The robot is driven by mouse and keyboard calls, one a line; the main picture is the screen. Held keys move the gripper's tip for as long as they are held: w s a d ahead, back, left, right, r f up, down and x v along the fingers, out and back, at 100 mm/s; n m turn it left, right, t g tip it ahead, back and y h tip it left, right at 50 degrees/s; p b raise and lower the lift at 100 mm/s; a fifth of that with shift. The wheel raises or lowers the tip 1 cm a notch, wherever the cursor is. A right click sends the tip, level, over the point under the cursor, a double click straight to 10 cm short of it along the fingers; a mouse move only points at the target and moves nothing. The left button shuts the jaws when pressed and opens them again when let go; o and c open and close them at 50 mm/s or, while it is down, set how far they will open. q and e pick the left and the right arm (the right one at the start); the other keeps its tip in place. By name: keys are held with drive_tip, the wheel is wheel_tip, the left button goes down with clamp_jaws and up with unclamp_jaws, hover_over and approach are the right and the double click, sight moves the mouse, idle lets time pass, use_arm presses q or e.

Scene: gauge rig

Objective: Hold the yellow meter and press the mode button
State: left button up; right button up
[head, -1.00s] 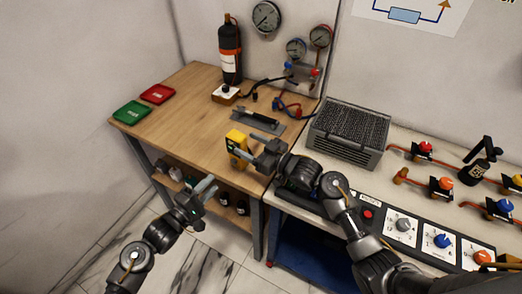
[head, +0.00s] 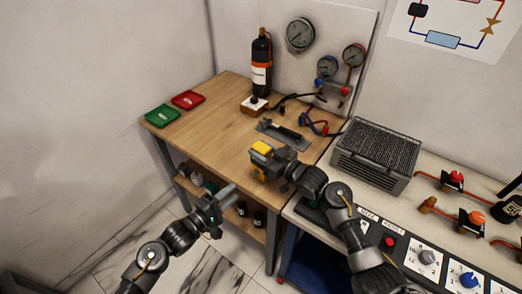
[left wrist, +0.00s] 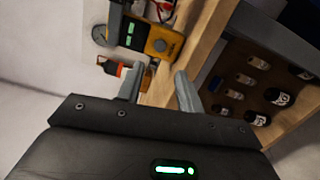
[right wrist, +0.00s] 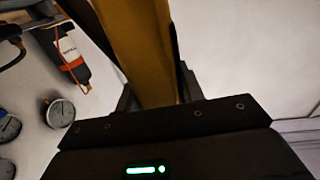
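The yellow meter (head: 261,148) is at the bench's front right, between the fingers of my right gripper (head: 268,165). In the right wrist view its yellow body (right wrist: 140,50) fills the gap between the fingers, with both against it. I cannot tell whether it touches the bench. The left wrist view shows the meter's face (left wrist: 163,38), with a lit green display and a round dark control; I cannot make out which part is the mode button. My left gripper (head: 229,194) is open and empty, left of and below the meter, with its fingers apart (left wrist: 158,88).
The wooden bench (head: 215,115) holds a green tray (head: 162,115), a red tray (head: 187,100), a black bottle (head: 262,65) and a grey plate with a dark tool (head: 285,132). A grey ribbed box (head: 375,155) and control panel stand right. Bottles sit on the shelf below.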

drive_tip(key=c, duration=0.5)
use_arm(q)
clamp_jaws()
use_arm(e)
drive_tip(key=shift+o, duration=0.2)
idle(1.0)
